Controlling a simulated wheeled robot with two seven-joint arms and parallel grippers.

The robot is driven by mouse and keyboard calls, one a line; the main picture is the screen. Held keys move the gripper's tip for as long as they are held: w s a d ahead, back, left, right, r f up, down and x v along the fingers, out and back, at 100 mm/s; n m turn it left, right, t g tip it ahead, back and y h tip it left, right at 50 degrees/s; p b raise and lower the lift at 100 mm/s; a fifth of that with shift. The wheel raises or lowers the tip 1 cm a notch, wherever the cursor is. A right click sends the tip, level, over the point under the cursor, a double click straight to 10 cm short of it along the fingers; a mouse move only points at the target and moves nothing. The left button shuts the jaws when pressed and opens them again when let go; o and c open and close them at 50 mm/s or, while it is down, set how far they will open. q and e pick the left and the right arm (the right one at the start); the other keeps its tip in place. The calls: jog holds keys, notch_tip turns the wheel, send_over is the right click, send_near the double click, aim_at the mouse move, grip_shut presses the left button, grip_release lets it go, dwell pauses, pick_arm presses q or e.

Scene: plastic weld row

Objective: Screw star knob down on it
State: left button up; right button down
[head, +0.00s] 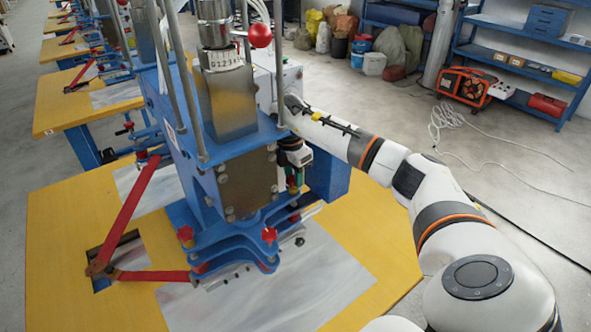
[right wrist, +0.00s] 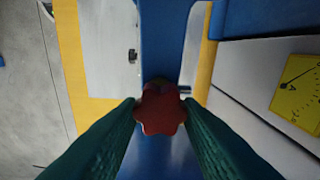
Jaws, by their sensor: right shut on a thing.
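A red star knob (right wrist: 160,109) sits between the two dark green fingers of my right gripper (right wrist: 160,104) in the right wrist view. The gripper is shut on it. Just beyond the knob is a small dark part over the blue machine arm; whether the knob touches a thread there I cannot tell. In the head view my right gripper (head: 296,176) points down beside the blue welding machine (head: 180,140), and its held knob is not clearly visible. My left gripper is not in view.
The machine stands on a yellow table (head: 60,230) with grey metal sheets (head: 290,285). A red lever (head: 130,205) sticks out at left. A red ball handle (head: 260,36) and upright rods rise near my right arm. A yellow gauge (right wrist: 300,95) shows in the right wrist view.

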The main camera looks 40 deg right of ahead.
jog(key=m+p, duration=0.2)
jog(key=m, duration=0.3)
jog(key=shift+s+d+r+m+g, duration=0.1)
jog(key=shift+m+g, duration=0.2)
jog(key=shift+g, duration=0.1)
jog(key=m, duration=0.2)
jog(key=shift+m, duration=0.3)
jog(key=c, duration=1.1)
grip_release()
jog(key=shift+a, duration=0.2)
jog(key=shift+w, duration=0.2)
